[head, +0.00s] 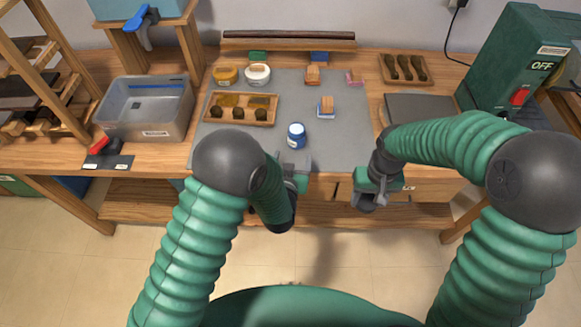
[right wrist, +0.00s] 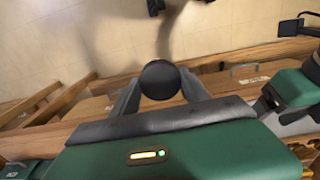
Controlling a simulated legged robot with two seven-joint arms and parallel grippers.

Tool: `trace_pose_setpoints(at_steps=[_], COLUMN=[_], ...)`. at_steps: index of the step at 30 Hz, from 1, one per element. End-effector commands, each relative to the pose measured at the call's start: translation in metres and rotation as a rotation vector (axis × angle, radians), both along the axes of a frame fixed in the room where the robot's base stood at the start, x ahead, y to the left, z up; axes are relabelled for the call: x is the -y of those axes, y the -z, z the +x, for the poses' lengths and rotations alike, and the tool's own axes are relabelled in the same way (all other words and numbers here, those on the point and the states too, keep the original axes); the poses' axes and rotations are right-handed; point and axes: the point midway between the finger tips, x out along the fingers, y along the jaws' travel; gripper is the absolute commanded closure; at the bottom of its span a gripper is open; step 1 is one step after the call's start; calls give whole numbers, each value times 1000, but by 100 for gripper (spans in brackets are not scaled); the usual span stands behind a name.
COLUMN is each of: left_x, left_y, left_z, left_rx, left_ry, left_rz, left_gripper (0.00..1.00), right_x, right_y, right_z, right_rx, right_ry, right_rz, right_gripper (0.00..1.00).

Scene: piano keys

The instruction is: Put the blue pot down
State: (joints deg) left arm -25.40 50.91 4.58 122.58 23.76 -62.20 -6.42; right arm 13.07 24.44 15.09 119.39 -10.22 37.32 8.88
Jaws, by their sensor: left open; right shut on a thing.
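The blue pot (head: 297,135), small with a white band, stands upright on the grey mat (head: 345,150) near its front edge. My left gripper (head: 293,162) is open just in front of the pot; its fingers are partly hidden by my own arm, and I cannot tell whether they touch it. My right gripper (head: 367,202) is at the bench's front edge, to the right of the pot. In the right wrist view the right gripper (right wrist: 160,88) is shut on a dark round knob-like thing (right wrist: 160,78) in front of the wooden bench front.
A wooden tray (head: 240,121), two small pots (head: 257,74) and several stamp-like blocks (head: 326,107) stand on the mat. A grey bin (head: 146,105) is at left, a green machine (head: 505,60) at right.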

Motion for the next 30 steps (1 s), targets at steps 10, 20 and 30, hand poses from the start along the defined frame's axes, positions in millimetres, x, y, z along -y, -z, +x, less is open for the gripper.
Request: trace_pose_setpoints(at_steps=[10, 20, 30], left_x=[-91, -188, -194], left_y=[-39, -63, -64], left_z=[-55, -208, -223], left_rx=[-423, -896, -937], left_ry=[-15, -107, -115], left_rz=[-4, 52, 58], left_gripper=[25, 25, 25], right_x=[-1, 0, 0], right_y=[-1, 0, 0], right_z=[-2, -1, -1], right_rx=[1, 0, 1], right_ry=[0, 0, 0], right_rz=[-1, 0, 0], right_gripper=[85, 85, 85])
